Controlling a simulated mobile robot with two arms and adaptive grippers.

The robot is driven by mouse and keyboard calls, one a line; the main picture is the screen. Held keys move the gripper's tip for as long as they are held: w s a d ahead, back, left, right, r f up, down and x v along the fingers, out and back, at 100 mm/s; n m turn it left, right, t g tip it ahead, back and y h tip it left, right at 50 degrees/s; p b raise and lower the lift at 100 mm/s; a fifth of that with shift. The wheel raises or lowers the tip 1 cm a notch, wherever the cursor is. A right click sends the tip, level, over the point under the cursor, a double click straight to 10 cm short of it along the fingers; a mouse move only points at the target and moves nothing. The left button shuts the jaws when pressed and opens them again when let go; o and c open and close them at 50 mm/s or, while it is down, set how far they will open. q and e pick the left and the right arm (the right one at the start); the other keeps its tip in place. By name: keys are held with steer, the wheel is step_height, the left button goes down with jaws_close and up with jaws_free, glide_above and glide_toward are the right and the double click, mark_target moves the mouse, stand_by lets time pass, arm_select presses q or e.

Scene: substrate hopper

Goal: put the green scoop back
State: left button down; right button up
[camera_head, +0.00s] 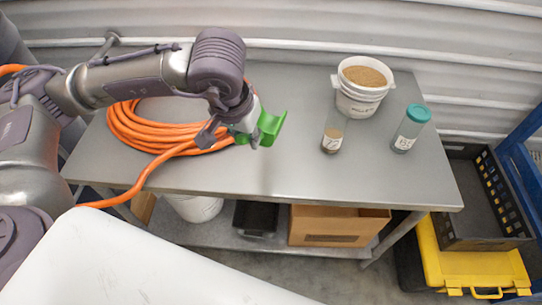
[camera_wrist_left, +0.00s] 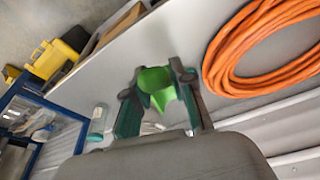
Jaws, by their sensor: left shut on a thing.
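The green scoop (camera_head: 268,127) is in my left gripper (camera_head: 236,132), above the middle of the grey metal table (camera_head: 300,174). In the left wrist view the scoop (camera_wrist_left: 156,84) sits between the two fingers of the left gripper (camera_wrist_left: 158,98), which is shut on it. A white bucket (camera_head: 360,94) full of brown granules stands at the back right of the table. My right gripper is not in view.
An orange hose (camera_head: 150,128) lies coiled on the table's left, beside the scoop. A small clear container (camera_head: 333,136) with brown contents and a teal-lidded jar (camera_head: 409,130) stand near the bucket. The table's front middle is clear. A cardboard box (camera_head: 335,224) sits on the lower shelf.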

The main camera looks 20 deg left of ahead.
arm_select(q)
step_height(320, 180, down, 8)
steer(key=b, duration=0.7)
steer(key=w+d+r+n+b, duration=0.1)
steer(key=w+d+n+b, duration=0.2)
steer(key=w+d, duration=0.3)
steer(key=s+a+p+x, duration=0.1)
steer(key=p+x, duration=0.2)
steer(key=x, duration=0.6)
steer(key=shift+f+y, duration=0.4)
steer(key=shift+f, duration=0.05)
steer(key=shift+f, duration=0.15)
steer(key=c, duration=1)
jaws_free()
